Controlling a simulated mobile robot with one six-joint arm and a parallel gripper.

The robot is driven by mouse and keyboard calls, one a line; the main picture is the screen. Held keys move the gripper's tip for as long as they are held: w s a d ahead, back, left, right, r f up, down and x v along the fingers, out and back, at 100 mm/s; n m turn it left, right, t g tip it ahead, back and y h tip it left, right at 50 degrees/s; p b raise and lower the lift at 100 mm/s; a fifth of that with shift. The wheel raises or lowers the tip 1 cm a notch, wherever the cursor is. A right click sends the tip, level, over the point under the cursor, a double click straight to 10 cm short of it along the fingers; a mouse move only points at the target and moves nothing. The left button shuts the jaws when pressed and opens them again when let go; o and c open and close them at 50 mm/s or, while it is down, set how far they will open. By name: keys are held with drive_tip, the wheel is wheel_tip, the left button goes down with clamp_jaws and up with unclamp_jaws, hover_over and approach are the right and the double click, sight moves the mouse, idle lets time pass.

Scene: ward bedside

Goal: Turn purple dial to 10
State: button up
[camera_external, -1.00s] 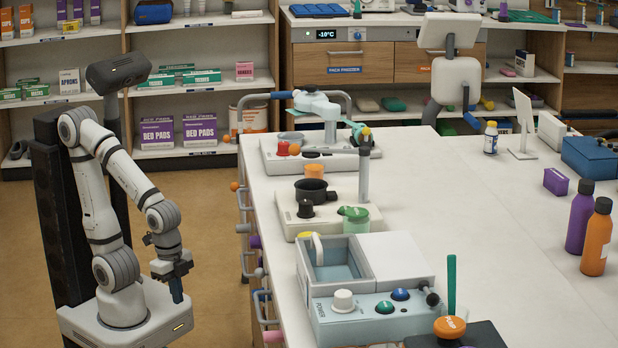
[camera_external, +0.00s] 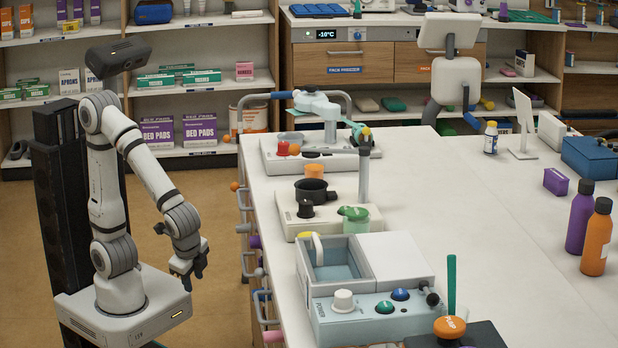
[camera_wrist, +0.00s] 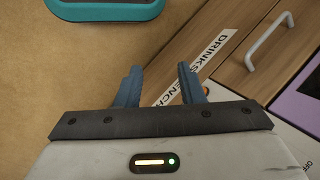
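A small purple knob (camera_external: 256,242) shows on the front side of the counter in the external view, partly edge-on. I cannot make out a scale or a pointer on it. In the wrist view a purple panel (camera_wrist: 297,115) is cut off at the right edge, near a white plate marked OFF (camera_wrist: 308,162). I cannot tell whether the panel belongs to the knob. My gripper (camera_external: 184,275) hangs low, left of the counter and apart from it. In the wrist view its blue fingers (camera_wrist: 161,88) are apart with nothing between them.
The counter (camera_external: 420,180) has several handles and knobs along its front. A wooden drawer front (camera_wrist: 235,70) with a grey handle (camera_wrist: 270,42) fills the right of the wrist view. A teal object (camera_wrist: 105,8) is at its top. Floor (camera_external: 215,205) is clear between me and the counter.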

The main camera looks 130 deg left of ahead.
drive_tip(key=o, duration=0.3)
drive_tip(key=w+a+r+g+y+p, duration=0.1)
drive_tip(key=w+r, duration=0.1)
drive_tip(key=w+a+r+n+y+p, duration=0.1)
drive_tip(key=r+y+p, duration=0.1)
drive_tip(key=w+a+r+g+y+p, duration=0.1)
drive_tip(key=w+a+r+y, duration=0.1)
drive_tip(key=shift+w+n+g, duration=0.3)
drive_tip(key=shift+w+n, duration=0.05)
drive_tip(key=shift+n, duration=0.05)
drive_tip(key=n+y+p, duration=0.2)
drive_tip(key=y+p, duration=0.2)
drive_tip(key=y, duration=0.2)
approach(252, 242)
drive_tip(key=x, duration=0.7)
drive_tip(key=b+x, duration=0.1)
drive_tip(key=x, duration=0.3)
drive_tip(key=shift+s+f+b, duration=0.3)
drive_tip(key=c, duration=1)
drive_tip(key=shift+o, duration=0.2)
